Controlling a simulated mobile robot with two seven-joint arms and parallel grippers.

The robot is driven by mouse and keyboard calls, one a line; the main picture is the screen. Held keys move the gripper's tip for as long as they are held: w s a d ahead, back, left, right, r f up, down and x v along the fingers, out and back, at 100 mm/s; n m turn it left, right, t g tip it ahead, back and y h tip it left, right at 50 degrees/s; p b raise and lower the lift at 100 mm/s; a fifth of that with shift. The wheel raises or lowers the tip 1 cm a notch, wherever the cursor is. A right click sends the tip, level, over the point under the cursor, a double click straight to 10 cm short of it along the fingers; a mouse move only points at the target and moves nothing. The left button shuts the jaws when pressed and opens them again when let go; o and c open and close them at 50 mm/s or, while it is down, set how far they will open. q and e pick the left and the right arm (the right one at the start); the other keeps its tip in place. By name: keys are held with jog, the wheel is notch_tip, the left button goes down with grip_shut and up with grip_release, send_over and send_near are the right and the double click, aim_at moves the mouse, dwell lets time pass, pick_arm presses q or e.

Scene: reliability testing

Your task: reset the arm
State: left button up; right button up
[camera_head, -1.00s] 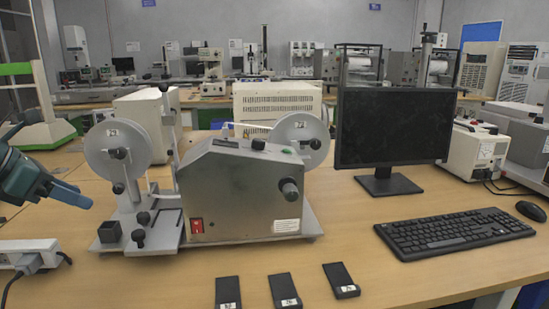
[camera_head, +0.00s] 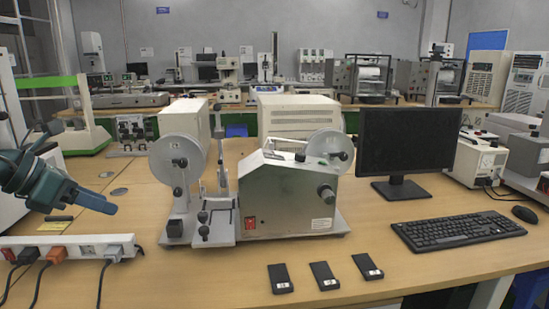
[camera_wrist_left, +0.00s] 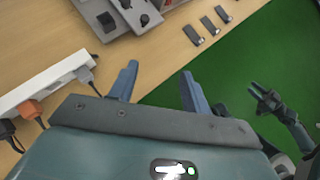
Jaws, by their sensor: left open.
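My left gripper (camera_head: 110,207) hangs in the air at the left of the head view, above the table and left of the grey reel machine (camera_head: 285,200). In the left wrist view its two blue fingers (camera_wrist_left: 159,70) stand apart with nothing between them. My right gripper (camera_wrist_left: 266,92) shows small at the right of the left wrist view, over the green floor. Its jaw gap is too small to judge. The right arm does not show in the head view.
A white power strip (camera_head: 70,250) with plugs and cords lies below my left gripper. Several small black blocks (camera_head: 323,276) lie along the front edge. A monitor (camera_head: 405,140), keyboard (camera_head: 455,230) and mouse (camera_head: 523,214) stand at the right.

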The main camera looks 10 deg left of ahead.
pick_arm(q)
jog(key=d+f+n+t+h+p, duration=0.25)
jog(key=d+n+h+p, duration=0.2)
jog(key=d+n, duration=0.4)
jog(key=d+f+n+t+h+p, duration=0.25)
jog(key=d+n+h+p, duration=0.2)
jog(key=d, duration=0.65)
jog(key=s+d+f+n+g+y+p, duration=0.1)
jog(key=s+f+n+y, duration=0.5)
jog(key=n, duration=0.7)
jog(key=s+d+f+n+g+y+p, duration=0.1)
jog(key=s+d+f+n+y+p, duration=0.2)
jog(key=s+f+n, duration=0.8)
notch_tip(320, 180, down, 2)
jog(key=n+y+p, duration=0.2)
jog(key=shift+s+y, duration=0.15)
jog(key=shift+y, duration=0.25)
pick_arm(e)
jog(key=r+g, duration=0.1)
jog(key=w+r+g, duration=0.1)
jog(key=r+g, duration=0.1)
jog(key=shift+r+n+h, duration=0.2)
jog(key=shift+n+h, duration=0.2)
